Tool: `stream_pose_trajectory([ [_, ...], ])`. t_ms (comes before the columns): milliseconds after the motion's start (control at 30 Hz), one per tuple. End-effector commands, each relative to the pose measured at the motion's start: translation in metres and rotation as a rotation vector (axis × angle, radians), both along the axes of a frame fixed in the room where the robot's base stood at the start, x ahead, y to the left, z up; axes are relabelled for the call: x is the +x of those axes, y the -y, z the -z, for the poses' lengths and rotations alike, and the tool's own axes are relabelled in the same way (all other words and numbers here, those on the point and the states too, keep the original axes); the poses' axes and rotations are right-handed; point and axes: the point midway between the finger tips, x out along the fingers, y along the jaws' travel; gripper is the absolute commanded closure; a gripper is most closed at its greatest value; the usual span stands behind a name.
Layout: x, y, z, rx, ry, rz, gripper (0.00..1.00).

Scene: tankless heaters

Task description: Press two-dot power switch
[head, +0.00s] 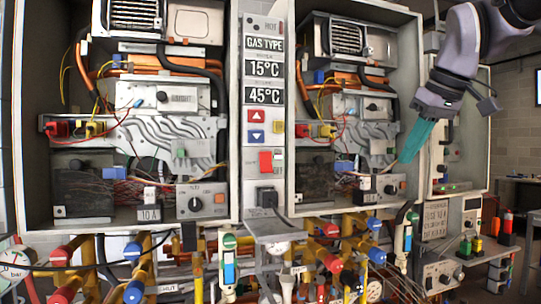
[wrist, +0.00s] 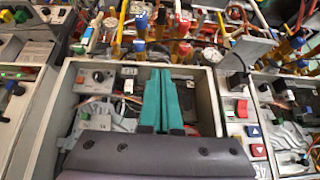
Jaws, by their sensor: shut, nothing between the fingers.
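No power switch with two dots can be made out for sure. A red rocker switch (head: 265,162) is on the middle panel between the two large cabinets. A small black-and-white switch (head: 151,196) sits above a "10 A" label in the left cabinet. A similar one (head: 365,183) is in the second cabinet, and a small white switch (wrist: 128,86) shows in the wrist view. My gripper (head: 403,160) has teal fingers pressed together, pointing down-left in front of the second cabinet's right side. In the wrist view, my gripper (wrist: 161,70) is shut and empty, right of that white switch.
Cabinet side walls (head: 412,110) stand close around my gripper. Control boxes with an orange button (head: 219,198) and knob are inside. Pipes with red and blue valve handles (head: 61,255) hang below. Meters (head: 436,215) and a shelf stand at right.

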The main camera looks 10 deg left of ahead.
Motion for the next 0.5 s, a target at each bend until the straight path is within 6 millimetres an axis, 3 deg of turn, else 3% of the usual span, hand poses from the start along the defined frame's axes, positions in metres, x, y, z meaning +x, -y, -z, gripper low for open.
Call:
stream_pose_trajectory([
  [33,0.004,-0.026,-0.014,-0.045,0.02,-0.148,1.0],
  [300,-0.006,-0.147,-0.07,-0.245,0.173,-0.897,1.0],
  [500,-0.025,-0.203,-0.092,-0.31,0.273,-1.248,1.0],
])
